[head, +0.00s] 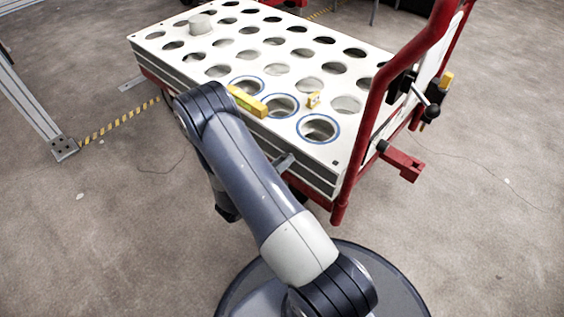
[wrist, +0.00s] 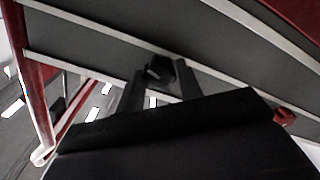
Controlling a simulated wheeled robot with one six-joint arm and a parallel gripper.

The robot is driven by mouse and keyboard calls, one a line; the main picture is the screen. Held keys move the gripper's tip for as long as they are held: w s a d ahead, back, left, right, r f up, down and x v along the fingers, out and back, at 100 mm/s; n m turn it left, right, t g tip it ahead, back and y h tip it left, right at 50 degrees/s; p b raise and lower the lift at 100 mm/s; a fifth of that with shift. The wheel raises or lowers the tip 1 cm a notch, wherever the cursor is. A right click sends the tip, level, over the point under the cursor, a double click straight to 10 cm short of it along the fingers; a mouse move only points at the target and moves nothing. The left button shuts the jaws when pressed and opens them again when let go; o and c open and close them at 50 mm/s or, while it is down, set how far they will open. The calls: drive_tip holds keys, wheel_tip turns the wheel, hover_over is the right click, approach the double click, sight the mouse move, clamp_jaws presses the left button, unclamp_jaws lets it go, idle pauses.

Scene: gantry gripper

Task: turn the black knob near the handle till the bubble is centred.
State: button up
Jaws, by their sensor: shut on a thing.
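In the wrist view my gripper (wrist: 158,82) has its two dark fingers on either side of a black knob (wrist: 160,72), on the grey side of the cart, and is shut on it. The bubbles are too small to read. The red handle (head: 375,110) rises at the cart's right end.
The white top (head: 290,55) has rows of holes, several ringed in blue near the front right. A pale cylinder (head: 200,24) stands at the far left. A red bracket (head: 402,162) juts out at right. A grey metal post (head: 35,110) stands left; open floor lies around.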

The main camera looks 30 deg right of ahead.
drive_tip(key=shift+c, duration=0.7)
drive_tip(key=shift+n, duration=0.3)
drive_tip(key=m+p, duration=0.6)
drive_tip(key=m, duration=2.6)
drive_tip(key=shift+s+f+m, duration=0.1)
drive_tip(key=shift+f+m, duration=0.05)
drive_tip(key=shift+m, duration=0.25)
drive_tip(key=shift+p, duration=0.3)
